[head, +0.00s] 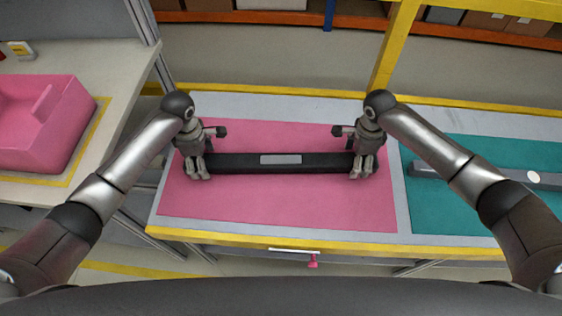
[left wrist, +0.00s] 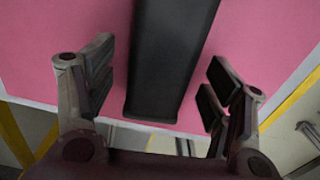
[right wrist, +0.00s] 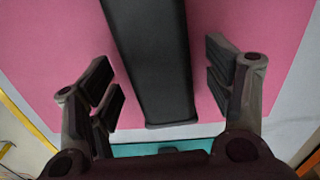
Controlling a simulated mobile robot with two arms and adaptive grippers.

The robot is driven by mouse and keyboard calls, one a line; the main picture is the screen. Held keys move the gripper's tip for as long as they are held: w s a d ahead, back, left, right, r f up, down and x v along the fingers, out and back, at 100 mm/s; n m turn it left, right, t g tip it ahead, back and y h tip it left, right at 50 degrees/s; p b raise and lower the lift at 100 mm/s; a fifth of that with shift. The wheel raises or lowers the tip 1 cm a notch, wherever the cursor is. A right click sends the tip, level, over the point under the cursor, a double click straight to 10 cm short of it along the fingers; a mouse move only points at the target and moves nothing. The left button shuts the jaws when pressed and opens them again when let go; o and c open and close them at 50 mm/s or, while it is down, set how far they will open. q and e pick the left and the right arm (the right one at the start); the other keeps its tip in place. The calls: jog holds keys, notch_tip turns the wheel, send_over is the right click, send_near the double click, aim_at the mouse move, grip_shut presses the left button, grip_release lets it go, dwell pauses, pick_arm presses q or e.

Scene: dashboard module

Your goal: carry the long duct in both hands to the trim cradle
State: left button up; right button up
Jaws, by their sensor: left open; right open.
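The long duct (head: 235,163) is a black bar with a grey label in its middle. It lies left to right on the pink mat (head: 280,208). My left gripper (head: 197,172) is open at its left end. In the left wrist view the fingers stand on either side of the duct (left wrist: 168,60), with gaps. My right gripper (head: 363,170) is open at its right end. In the right wrist view the fingers also straddle the duct (right wrist: 152,65), apart from it. A pink block with raised walls (head: 45,125) stands on the left table; I cannot tell whether it is the trim cradle.
A teal mat (head: 450,215) lies to the right, with a dark grey bar (head: 430,170) bearing a white round spot. A yellow post (head: 395,45) rises behind the bench. A metal post (head: 148,50) stands between the bench and the left table. The pink mat's front is clear.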

pick_arm(q)
jog(key=shift+f, duration=0.65)
pick_arm(e)
jog(key=shift+f, duration=0.7)
pick_arm(q)
jog(key=shift+c, duration=0.4)
pick_arm(e)
jog(key=shift+c, duration=0.4)
pick_arm(q)
jog(key=c, duration=1.3)
pick_arm(e)
jog(key=c, duration=1.3)
jog(key=shift+r, duration=0.1)
